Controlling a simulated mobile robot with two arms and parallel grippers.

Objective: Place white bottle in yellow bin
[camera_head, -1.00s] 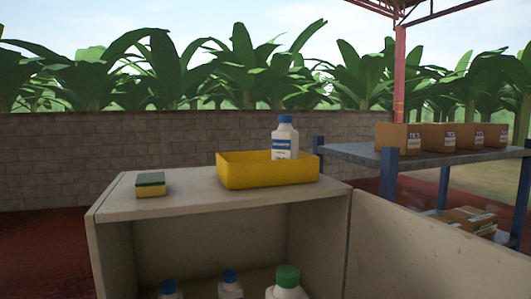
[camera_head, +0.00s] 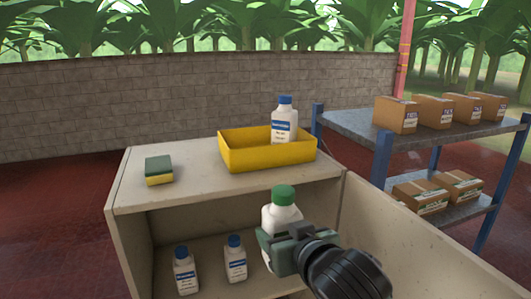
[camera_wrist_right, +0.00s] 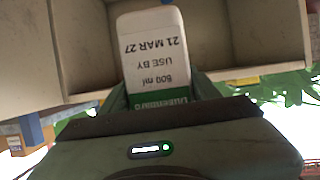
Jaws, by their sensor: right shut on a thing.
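A white bottle with a green cap (camera_head: 283,209) is at the front of the cabinet's lower compartment. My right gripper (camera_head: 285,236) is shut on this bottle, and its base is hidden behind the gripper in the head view. In the right wrist view the bottle's white and green label (camera_wrist_right: 153,60) lies between the fingers of the right gripper (camera_wrist_right: 158,93). The yellow bin (camera_head: 268,158) sits on the cabinet top, with a blue-capped white bottle (camera_head: 284,122) upright in it. My left gripper is not in view.
Two blue-capped white bottles (camera_head: 185,272) (camera_head: 235,261) stand in the lower compartment (camera_head: 165,227). A green and yellow sponge (camera_head: 159,170) lies on the cabinet top's left. An open door panel (camera_head: 395,235) is at right. A blue-legged rack (camera_head: 350,127) holds several cardboard boxes.

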